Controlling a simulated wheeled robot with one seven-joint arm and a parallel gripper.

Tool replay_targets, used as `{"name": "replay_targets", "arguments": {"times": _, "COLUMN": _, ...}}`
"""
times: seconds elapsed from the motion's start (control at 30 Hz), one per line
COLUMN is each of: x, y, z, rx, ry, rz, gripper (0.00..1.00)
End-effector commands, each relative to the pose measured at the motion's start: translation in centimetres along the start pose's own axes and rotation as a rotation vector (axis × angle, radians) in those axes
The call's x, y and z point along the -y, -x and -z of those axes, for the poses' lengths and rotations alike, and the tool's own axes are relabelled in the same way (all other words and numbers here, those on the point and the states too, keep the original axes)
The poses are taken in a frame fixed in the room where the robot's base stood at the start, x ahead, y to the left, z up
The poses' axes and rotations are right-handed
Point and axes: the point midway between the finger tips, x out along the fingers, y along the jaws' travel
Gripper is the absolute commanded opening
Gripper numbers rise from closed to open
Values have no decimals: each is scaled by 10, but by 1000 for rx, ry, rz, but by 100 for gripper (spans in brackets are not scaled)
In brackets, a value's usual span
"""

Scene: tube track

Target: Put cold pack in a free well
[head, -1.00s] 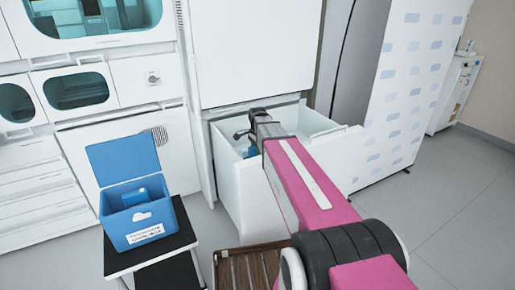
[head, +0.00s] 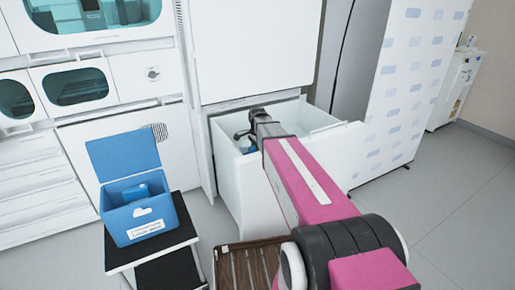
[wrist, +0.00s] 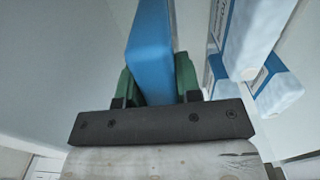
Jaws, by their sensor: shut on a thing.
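My gripper (wrist: 157,82) is shut on a blue cold pack (wrist: 150,48), which stands between its two green fingers in the wrist view. In the head view my gripper reaches into an open white drawer (head: 237,185) below a white cabinet, and the hand and the pack are mostly hidden by my arm and the drawer. A blue cooler box (head: 143,224) with its lid raised stands at the left. Another blue pack (head: 136,193) shows inside it. Its wells cannot be told apart from here.
In the wrist view, several white-and-blue packs (wrist: 276,88) are to the right of the held pack. The cooler box is on a small black-topped stand (head: 121,251). A brown slatted surface (head: 247,266) is beside it. A patterned white panel (head: 408,90) stands right of the drawer.

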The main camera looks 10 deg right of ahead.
Motion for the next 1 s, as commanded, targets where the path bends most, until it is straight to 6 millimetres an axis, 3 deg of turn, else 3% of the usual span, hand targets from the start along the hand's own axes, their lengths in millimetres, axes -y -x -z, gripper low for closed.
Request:
{"name": "replay_targets", "arguments": {"times": 0.47, "x": 0, "y": -4, "z": 0, "rx": 0, "ry": 0, "rz": 0, "gripper": 3}}
{"name": "replay_targets", "arguments": {"times": 1.0, "x": 0, "y": -26, "z": 0, "rx": 0, "ry": 0, "rz": 0, "gripper": 3}}
